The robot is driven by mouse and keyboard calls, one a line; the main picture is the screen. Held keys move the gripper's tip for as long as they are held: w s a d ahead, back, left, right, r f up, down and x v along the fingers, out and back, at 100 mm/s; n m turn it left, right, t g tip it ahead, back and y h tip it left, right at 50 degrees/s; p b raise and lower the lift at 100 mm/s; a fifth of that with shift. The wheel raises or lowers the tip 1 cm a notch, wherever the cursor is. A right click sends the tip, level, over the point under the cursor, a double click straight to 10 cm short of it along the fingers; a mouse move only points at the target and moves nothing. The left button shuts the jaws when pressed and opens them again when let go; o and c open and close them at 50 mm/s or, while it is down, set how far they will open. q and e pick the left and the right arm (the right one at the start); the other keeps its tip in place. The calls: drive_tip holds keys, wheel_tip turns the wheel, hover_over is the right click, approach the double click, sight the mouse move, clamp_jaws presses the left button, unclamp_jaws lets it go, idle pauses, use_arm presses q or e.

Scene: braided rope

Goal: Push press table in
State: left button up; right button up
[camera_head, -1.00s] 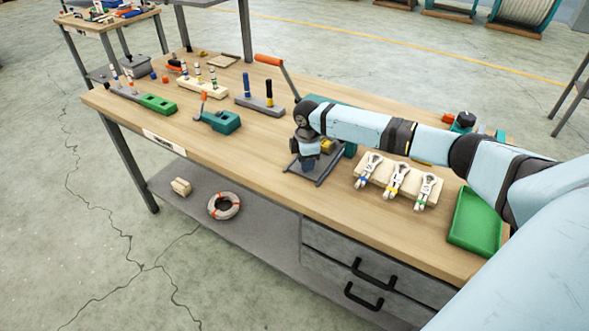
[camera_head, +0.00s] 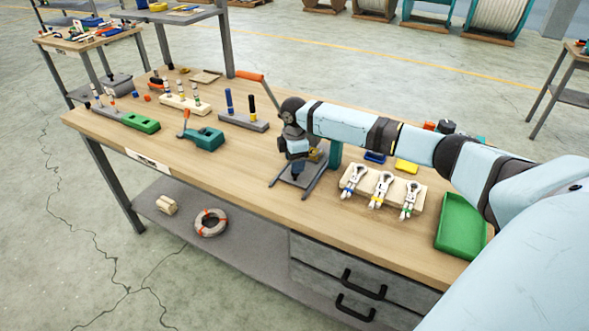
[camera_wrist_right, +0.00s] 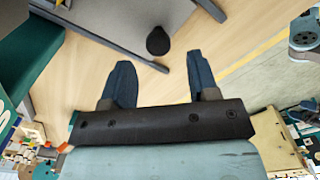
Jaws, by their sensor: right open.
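The press stands at the middle of the workbench, with a teal column (camera_head: 336,153) and an orange-handled lever (camera_head: 249,77). Its grey press table (camera_head: 286,182) lies low between dark rails at the bench's front half. The press table also shows at the top of the right wrist view (camera_wrist_right: 140,25), with a black round knob (camera_wrist_right: 158,41) at its edge. My right gripper (camera_head: 298,174) points down over the press table, and hides part of it. In the right wrist view my right gripper (camera_wrist_right: 160,78) is open, the knob ahead of the gap between its fingers. My left gripper is not in view.
Right of the press are a wooden block with several pliers-like tools (camera_head: 382,187) and a green tray (camera_head: 461,225). Left are a grey stand with two upright pins (camera_head: 243,121) and a teal tool (camera_head: 205,138). The bench front between them is clear.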

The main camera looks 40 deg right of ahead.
wheel_tip(320, 180, up, 10)
idle(0.3)
idle(0.4)
